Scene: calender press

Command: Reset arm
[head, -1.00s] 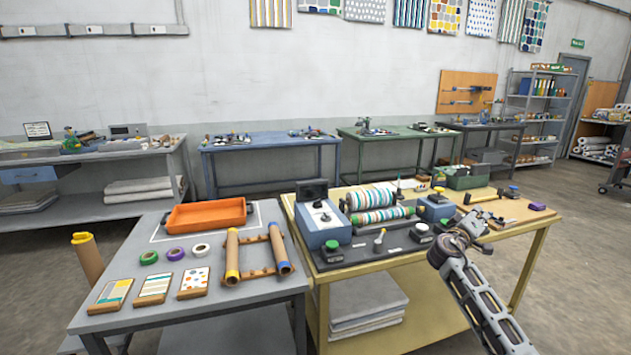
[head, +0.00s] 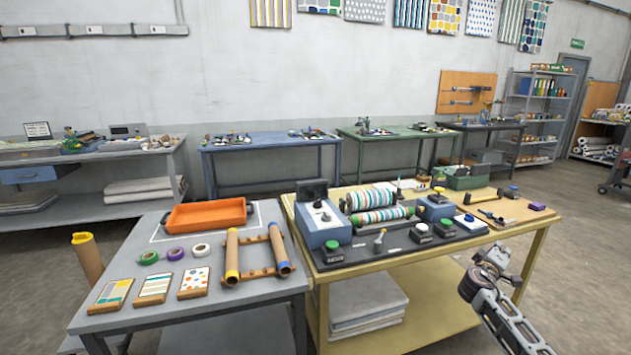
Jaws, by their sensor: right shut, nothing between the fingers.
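My right arm comes in from the lower right, and its right gripper (head: 468,287) hangs in front of the yellow table's right part, apart from everything on it. It is shut and empty. The calender press (head: 380,208) stands on the yellow table (head: 420,265), with striped rollers, a blue-grey housing at each end and a small dark screen. Green and white push buttons and a lever (head: 379,240) sit on the dark panel in front of it. My left gripper is out of the picture.
A grey table (head: 130,308) on the left holds an orange tray (head: 207,214), several tape rolls, pattern cards and two brown tubes (head: 232,255) on a rack.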

